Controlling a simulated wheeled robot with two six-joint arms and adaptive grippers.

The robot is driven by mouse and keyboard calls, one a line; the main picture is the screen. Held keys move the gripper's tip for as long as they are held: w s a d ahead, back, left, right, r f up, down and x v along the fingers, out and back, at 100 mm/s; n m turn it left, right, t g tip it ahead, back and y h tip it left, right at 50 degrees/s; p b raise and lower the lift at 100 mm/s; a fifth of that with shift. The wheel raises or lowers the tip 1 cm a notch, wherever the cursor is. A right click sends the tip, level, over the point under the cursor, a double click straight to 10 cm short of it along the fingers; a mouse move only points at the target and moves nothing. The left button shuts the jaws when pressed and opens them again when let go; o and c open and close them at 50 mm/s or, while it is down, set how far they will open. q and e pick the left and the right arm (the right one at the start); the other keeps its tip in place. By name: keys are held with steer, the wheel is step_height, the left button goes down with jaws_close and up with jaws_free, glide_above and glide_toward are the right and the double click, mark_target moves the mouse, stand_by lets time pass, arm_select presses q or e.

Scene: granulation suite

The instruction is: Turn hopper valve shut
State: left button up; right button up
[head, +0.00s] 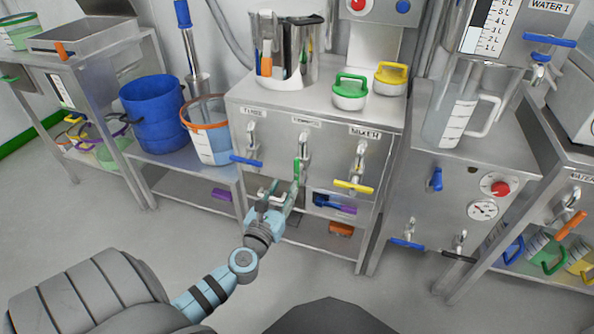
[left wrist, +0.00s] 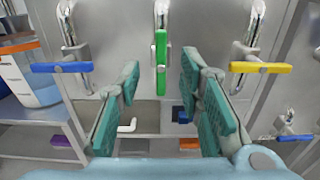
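Three valves with lever handles sit in a row on the front of a steel cabinet. The middle valve's green handle (head: 297,170) points vertically; its label is too small to read surely. It also shows upright in the left wrist view (left wrist: 161,62). The left valve's blue handle (head: 246,161) and the right valve's yellow handle (head: 353,187) lie level. My left gripper (head: 280,195) is open just below and in front of the green handle. In the left wrist view, the handle shows in the gap between its fingers (left wrist: 160,80). My right gripper is not in view.
The cabinet top (head: 245,92) holds a steel jug (head: 301,55) and green (head: 350,92) and yellow (head: 391,78) round-handled weights. A lower shelf (head: 330,232) holds small items. Another valve panel stands to the right with a clear pitcher (head: 455,115). Buckets (head: 153,112) stand to the left.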

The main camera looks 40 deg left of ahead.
mark_target(296, 167)
arm_select(q)
steer(key=b+x, duration=0.1)
steer(key=x, duration=0.9)
steer(key=shift+f+b, duration=0.1)
steer(key=shift+b, duration=0.3)
steer(key=shift+w+a, duration=0.15)
steer(key=shift+w, duration=0.25)
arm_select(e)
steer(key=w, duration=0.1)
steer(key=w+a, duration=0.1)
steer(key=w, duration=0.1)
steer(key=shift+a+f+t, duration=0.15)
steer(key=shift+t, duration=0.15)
arm_select(q)
jaws_close()
